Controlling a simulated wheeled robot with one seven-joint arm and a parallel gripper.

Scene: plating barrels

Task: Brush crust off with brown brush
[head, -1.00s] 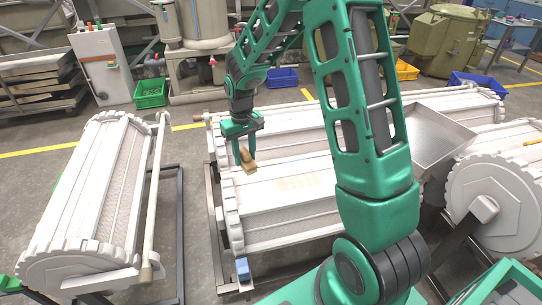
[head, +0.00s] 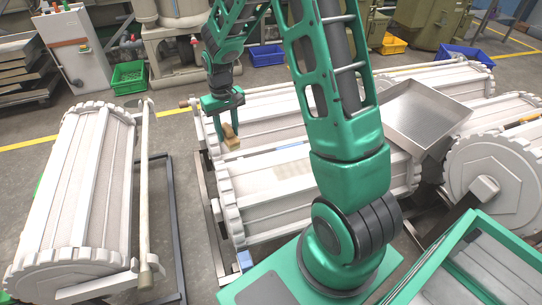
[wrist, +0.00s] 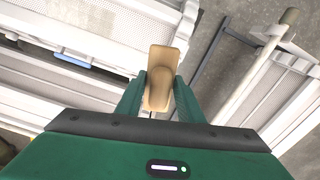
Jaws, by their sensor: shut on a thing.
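The brown brush (head: 232,141) is a tan wooden block held by my gripper (head: 228,124). In the wrist view the brush (wrist: 160,77) sticks out between the two green fingers of my gripper (wrist: 158,100), which are shut on it. The brush is over the left part of the middle white barrel (head: 255,204); I cannot tell whether it touches. A faint beige crust patch (head: 293,168) lies on that barrel's upper side, right of the brush and apart from it. The brush's bristles cannot be made out.
Another white barrel (head: 75,185) lies at the left, with a floor gap between. A metal tray (head: 425,115) stands right of my arm. A toothed barrel end (head: 487,190) is at the right. A blue block (head: 244,260) sits near the middle barrel's front corner.

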